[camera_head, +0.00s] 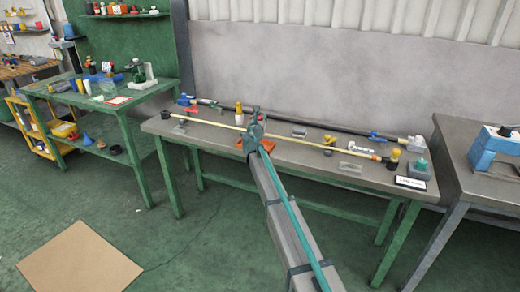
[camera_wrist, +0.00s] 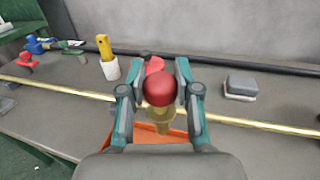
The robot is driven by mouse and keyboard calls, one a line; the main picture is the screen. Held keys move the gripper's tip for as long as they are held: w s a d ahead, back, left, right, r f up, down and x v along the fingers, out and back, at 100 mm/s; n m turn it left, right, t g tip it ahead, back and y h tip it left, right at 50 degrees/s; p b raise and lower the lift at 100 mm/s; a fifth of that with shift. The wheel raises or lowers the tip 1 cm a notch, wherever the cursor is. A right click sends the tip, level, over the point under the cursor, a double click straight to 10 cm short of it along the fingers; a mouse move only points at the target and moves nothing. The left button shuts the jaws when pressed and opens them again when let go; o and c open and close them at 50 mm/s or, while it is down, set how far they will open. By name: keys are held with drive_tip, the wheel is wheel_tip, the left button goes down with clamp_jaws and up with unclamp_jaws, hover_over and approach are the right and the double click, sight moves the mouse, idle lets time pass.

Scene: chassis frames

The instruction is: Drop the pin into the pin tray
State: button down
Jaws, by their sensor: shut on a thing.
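My gripper (camera_wrist: 158,92) is shut on a pin with a round red head (camera_wrist: 159,86) and a brass-coloured shank (camera_wrist: 160,117). The pin is held upright in the wrist view, with the fingers on both sides of it. An orange tray (camera_wrist: 117,143) lies below and behind the gripper, partly hidden by it. In the head view my gripper (camera_head: 254,128) is over the middle of the grey table, and the orange tray (camera_head: 268,146) shows beside it. The pin is not clear in the head view. I cannot tell the gap between pin and tray.
A long brass-coloured rod (camera_wrist: 63,91) and a black pipe (camera_wrist: 222,63) run across the table. A white cup with a yellow handle (camera_wrist: 110,68), a red part (camera_wrist: 154,64) and a grey block (camera_wrist: 241,86) stand behind the gripper. More small parts lie to both sides.

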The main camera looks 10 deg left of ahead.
drive_tip(key=shift+f+b, duration=1.8)
drive_tip(key=shift+f, duration=0.65)
drive_tip(key=c, duration=0.7)
unclamp_jaws()
drive_tip(key=shift+c, duration=0.2)
drive_tip(key=shift+s, duration=0.1)
drive_tip(key=s, duration=1.2)
drive_tip(key=shift+w+a, duration=0.1)
